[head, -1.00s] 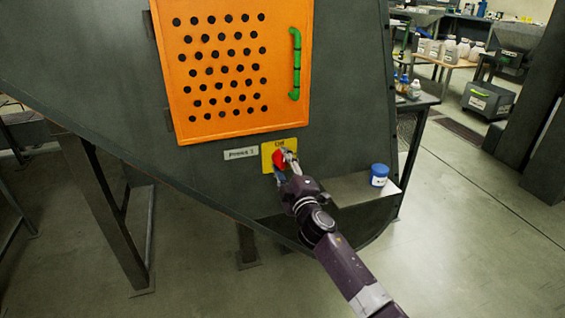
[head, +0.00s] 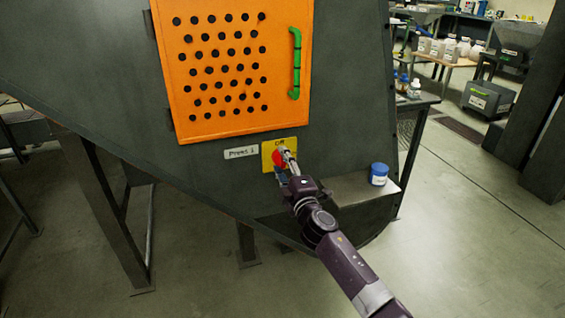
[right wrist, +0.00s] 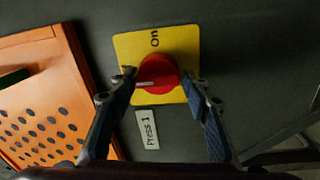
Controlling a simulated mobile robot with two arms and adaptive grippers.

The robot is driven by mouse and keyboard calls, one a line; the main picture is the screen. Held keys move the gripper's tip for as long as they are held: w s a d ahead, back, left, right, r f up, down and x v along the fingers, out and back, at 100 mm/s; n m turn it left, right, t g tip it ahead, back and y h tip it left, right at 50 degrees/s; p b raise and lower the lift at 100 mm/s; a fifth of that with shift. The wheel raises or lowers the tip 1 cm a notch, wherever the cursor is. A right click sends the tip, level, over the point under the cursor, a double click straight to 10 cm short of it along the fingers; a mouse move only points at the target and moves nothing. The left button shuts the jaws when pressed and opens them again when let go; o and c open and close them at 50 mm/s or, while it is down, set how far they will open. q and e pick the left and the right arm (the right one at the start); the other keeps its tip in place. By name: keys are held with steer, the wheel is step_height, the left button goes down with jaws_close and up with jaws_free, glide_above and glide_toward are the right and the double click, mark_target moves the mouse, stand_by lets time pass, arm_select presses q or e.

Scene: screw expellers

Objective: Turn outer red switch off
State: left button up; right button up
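The red switch (head: 278,158) is a round knob on a yellow plate (head: 267,164) on the dark machine wall. In the right wrist view the red knob (right wrist: 156,76) carries a white mark that points left, and "On" is printed above it. In the head view the label above the knob seems to read "Off". My right gripper (head: 288,161) is at the knob. In the right wrist view its two fingers (right wrist: 162,80) stand one on each side of the knob, apart from each other; firm contact cannot be told. My left gripper is out of view.
A "Press 1" label (head: 241,152) is left of the plate. An orange perforated door (head: 201,62) with a green handle (head: 296,63) is above. A blue-lidded jar (head: 378,174) stands on a ledge (head: 340,190) to the right.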

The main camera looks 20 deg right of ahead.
steer(key=shift+o, duration=1.1)
steer(key=shift+a+f, duration=0.1)
steer(key=shift+f, duration=0.1)
steer(key=shift+r, duration=0.15)
steer(key=shift+s, duration=0.1)
steer(key=s+f, duration=0.1)
steer(key=s, duration=1)
steer(key=shift+s+d, duration=0.25)
steer(key=shift+s, duration=0.15)
